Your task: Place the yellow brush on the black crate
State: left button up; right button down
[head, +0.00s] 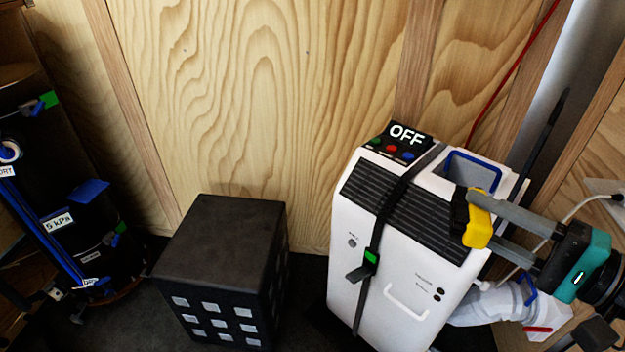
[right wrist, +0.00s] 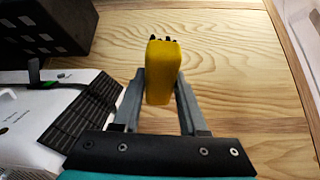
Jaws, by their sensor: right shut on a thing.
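The yellow brush (head: 478,229) has a yellow body and a dark bristle side. My right gripper (head: 474,215) is shut on it and holds it over the right part of the white machine's top. The brush also shows in the right wrist view (right wrist: 162,70), upright between the two grey fingers (right wrist: 160,85). The black crate (head: 225,235) stands on the floor left of the machine, apart from the brush. Its top is flat and bare, and its front has several light square patches. It shows partly in the right wrist view (right wrist: 45,30) at upper left. My left gripper is not in view.
The white machine (head: 395,290) with a black grille, a strap and an OFF panel (head: 408,139) stands between my right gripper and the crate. A black cylinder (head: 60,200) with blue trim stands at far left. A wooden wall (head: 270,90) closes the back.

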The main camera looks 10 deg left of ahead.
aim_at(216, 249)
jog(key=i+j+u, duration=0.3)
jog(key=j, duration=0.25)
jog(key=i+j+u, duration=0.3)
jog(key=j, duration=0.2)
jog(key=i+j, duration=0.45)
